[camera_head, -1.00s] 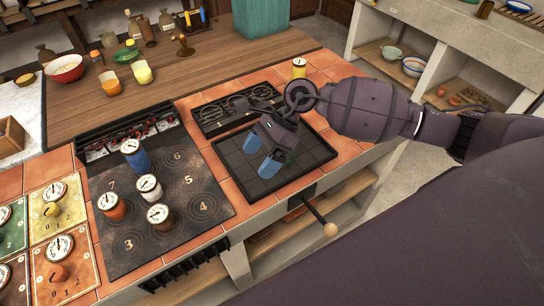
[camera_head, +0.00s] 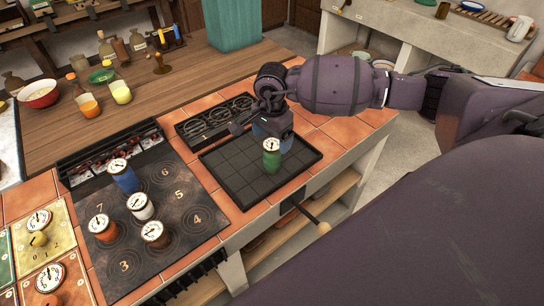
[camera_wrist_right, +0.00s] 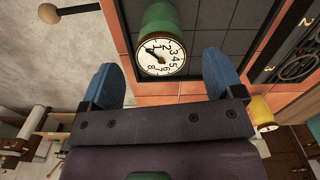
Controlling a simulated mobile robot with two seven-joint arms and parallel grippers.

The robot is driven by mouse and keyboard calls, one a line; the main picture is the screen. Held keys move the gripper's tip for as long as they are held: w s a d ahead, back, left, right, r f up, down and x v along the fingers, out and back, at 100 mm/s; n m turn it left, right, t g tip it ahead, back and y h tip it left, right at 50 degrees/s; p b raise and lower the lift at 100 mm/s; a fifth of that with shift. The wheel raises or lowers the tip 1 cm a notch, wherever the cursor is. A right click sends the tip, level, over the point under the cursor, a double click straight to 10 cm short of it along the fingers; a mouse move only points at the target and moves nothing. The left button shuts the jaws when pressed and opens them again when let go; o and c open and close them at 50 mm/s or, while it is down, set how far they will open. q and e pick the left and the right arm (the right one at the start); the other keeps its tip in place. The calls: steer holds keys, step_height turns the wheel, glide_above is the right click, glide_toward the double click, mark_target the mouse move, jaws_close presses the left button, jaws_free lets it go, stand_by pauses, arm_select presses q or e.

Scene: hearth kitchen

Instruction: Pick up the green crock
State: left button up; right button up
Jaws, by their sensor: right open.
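The green crock (camera_head: 271,160) stands upright on the dark gridded tray (camera_head: 240,187), near its right side, with a white dial on top. My right gripper (camera_head: 272,127) is just behind the crock in the head view, with its blue fingers partly hidden. In the right wrist view the crock (camera_wrist_right: 160,18) shows ahead of the open gripper (camera_wrist_right: 160,72). Its dial is in line with the gap between the two blue fingers, and nothing is held. My left gripper is not in view.
A dark hob plate (camera_head: 165,225) left of the tray holds blue, white, orange and brown crocks with dials. A black rack (camera_head: 215,118) lies behind the tray. A yellow crock (camera_wrist_right: 262,113) shows in the wrist view. A rod with a knob (camera_head: 322,228) sticks out at the front edge.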

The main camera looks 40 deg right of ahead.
mark_target(272, 144)
steer(key=shift+f, duration=2.55)
steer(key=c, duration=1.1)
steer(key=shift+w+r, duration=0.1)
steer(key=shift+c, duration=0.7)
steer(key=shift+r, duration=0.1)
